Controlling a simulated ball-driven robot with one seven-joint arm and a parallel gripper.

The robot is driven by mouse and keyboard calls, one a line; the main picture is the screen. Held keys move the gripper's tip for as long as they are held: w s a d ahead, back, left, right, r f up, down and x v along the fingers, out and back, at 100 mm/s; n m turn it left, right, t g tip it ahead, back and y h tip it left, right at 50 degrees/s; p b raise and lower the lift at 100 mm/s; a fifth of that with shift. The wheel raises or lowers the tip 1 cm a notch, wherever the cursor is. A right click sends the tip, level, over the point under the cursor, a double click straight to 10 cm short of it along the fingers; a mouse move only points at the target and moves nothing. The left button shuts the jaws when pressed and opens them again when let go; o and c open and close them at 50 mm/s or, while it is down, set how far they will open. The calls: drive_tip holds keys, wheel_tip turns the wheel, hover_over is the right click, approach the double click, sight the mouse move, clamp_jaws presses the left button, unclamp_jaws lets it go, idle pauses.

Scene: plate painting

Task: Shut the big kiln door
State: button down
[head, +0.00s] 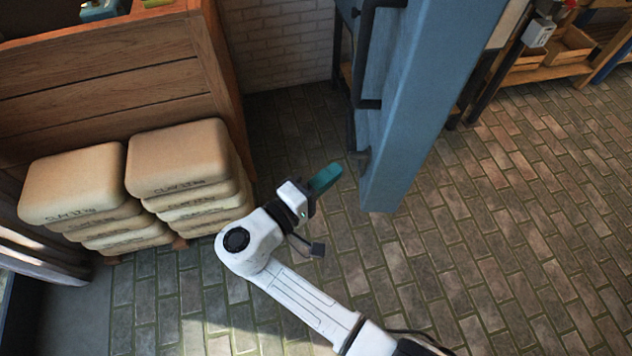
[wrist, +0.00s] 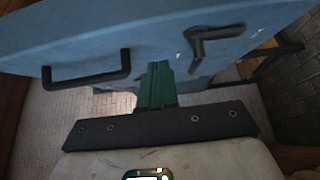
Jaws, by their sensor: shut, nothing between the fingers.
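The big kiln door (head: 412,105) is a tall, thick blue slab, seen nearly edge-on in the head view right of centre. It stands out over the brick floor. A long black bar handle (head: 364,55) is on its left face. My gripper (head: 328,175), with teal fingers, is shut and empty, left of the door's lower end. In the wrist view the door (wrist: 150,35) crosses the top, with the black handle (wrist: 86,76) at left and a dark lever (wrist: 203,43) right of centre. The green fingers (wrist: 157,75) point at it; I cannot tell whether they touch. The kiln opening is not clearly visible.
Stacked clay bags (head: 180,160) lie left of my arm, before a wooden cabinet (head: 110,75). A white brick wall (head: 285,45) is behind. Wooden shelving (head: 560,50) stands at the back right. The brick floor (head: 530,220) right of the door is clear.

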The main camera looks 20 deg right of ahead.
sight(377, 154)
drive_tip(key=shift+w+d+p, duration=0.2)
drive_tip(key=shift+d+p, duration=0.4)
drive_tip(key=shift+d, duration=1.2)
drive_tip(key=shift+w+d+p, duration=0.15)
drive_tip(key=shift+d+p, duration=0.45)
drive_tip(key=shift+d, duration=1.15)
drive_tip(key=shift+d, duration=0.1)
